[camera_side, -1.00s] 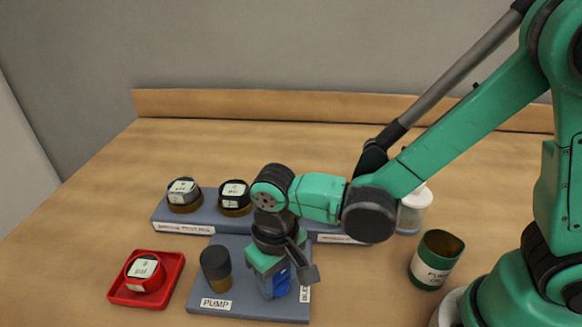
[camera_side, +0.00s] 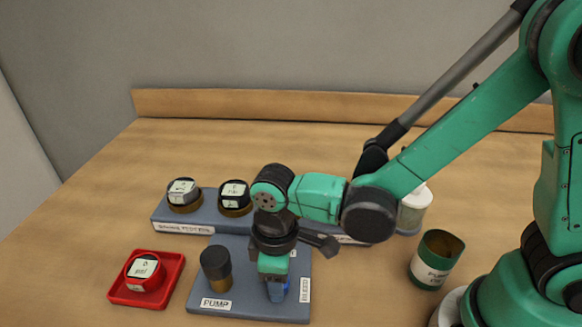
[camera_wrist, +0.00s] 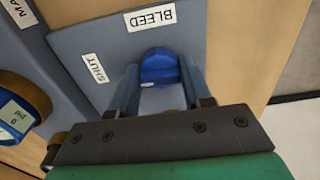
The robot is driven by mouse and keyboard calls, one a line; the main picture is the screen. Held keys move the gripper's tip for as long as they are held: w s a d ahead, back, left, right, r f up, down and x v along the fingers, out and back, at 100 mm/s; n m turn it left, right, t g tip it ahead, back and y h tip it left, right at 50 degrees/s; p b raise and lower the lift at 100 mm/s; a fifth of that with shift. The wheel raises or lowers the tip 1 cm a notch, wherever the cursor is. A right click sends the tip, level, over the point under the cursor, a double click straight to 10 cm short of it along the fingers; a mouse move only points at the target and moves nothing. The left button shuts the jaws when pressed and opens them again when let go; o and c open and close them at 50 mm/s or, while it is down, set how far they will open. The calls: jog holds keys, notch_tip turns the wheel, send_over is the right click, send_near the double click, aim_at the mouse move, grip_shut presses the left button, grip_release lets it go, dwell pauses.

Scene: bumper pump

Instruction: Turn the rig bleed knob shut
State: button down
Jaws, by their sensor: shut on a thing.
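The blue bleed knob (camera_wrist: 160,67) stands on the grey rig plate (camera_wrist: 90,40), by a "BLEED" label (camera_wrist: 150,17) and a "SHUT" label (camera_wrist: 97,68). My gripper (camera_wrist: 160,82) points down over it, with a finger on each side, shut on the knob. In the side view the knob (camera_side: 276,291) shows below my gripper (camera_side: 275,284), partly hidden by it. The black-topped pump (camera_side: 217,268) stands left of it on the same plate (camera_side: 240,307), behind the "PUMP" label.
A red tray (camera_side: 119,295) holds a gauge (camera_side: 145,271) at the left. Two gauges (camera_side: 184,194) (camera_side: 235,197) sit on the long grey block (camera_side: 205,214) behind. A green cup (camera_side: 436,259) and a pale jar (camera_side: 413,209) stand to the right. The front left table is clear.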

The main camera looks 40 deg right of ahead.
dwell(0.5)
jog(key=shift+c, duration=1.9)
grip_release()
jog(key=shift+r, duration=2.8)
jog(key=d+r+m+t, duration=0.2)
jog(key=d+m, duration=0.1)
jog(key=d, duration=0.2)
jog(key=d+r+m+t, duration=0.2)
jog(key=d+m, duration=0.1)
jog(key=d, duration=0.2)
jog(key=d+r+m+t, duration=0.1)
jog(key=d+m+t, duration=0.2)
jog(key=d, duration=0.2)
jog(key=shift+w+r, duration=0.35)
jog(key=shift+r, duration=0.05)
